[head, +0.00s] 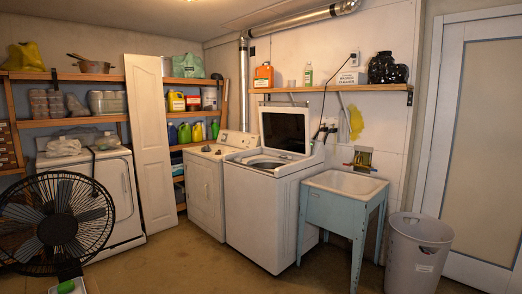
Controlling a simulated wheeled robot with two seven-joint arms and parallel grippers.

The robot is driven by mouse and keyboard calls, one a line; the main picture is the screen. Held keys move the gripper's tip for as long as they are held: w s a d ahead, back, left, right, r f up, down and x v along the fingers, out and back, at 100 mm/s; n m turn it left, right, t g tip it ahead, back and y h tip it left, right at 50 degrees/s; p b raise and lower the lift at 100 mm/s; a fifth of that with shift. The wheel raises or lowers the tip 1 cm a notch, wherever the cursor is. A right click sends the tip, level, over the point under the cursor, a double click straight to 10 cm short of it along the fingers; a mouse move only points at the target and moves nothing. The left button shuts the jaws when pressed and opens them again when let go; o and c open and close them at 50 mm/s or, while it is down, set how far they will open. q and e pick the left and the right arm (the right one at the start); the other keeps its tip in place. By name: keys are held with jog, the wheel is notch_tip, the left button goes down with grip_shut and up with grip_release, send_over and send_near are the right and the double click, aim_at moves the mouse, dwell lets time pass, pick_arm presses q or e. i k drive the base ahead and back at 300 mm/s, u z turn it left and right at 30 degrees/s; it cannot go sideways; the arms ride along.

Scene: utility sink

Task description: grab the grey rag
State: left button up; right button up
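I cannot make out a thing that is clearly a grey rag. A pale, crumpled cloth-like heap (63,147) lies on top of the white machine at the left; it looks whitish, and I cannot tell if it is the rag. Small dark items (207,149) lie on the middle white machine, too small to identify. The inside bottom of the utility sink (345,184) is only partly visible. Neither of my grippers is in view.
A black fan (58,222) stands at the near left. The open-lidded washer (265,205) is left of the sink. A grey bin (417,255) stands right of it, near the door (485,140). The middle floor (190,265) is clear.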

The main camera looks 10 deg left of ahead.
aim_at(206, 148)
jog(key=z, duration=0.6)
jog(key=i, duration=2.25)
jog(key=u, duration=2.25)
jog(key=i, duration=4.5)
jog(key=z, duration=1.75)
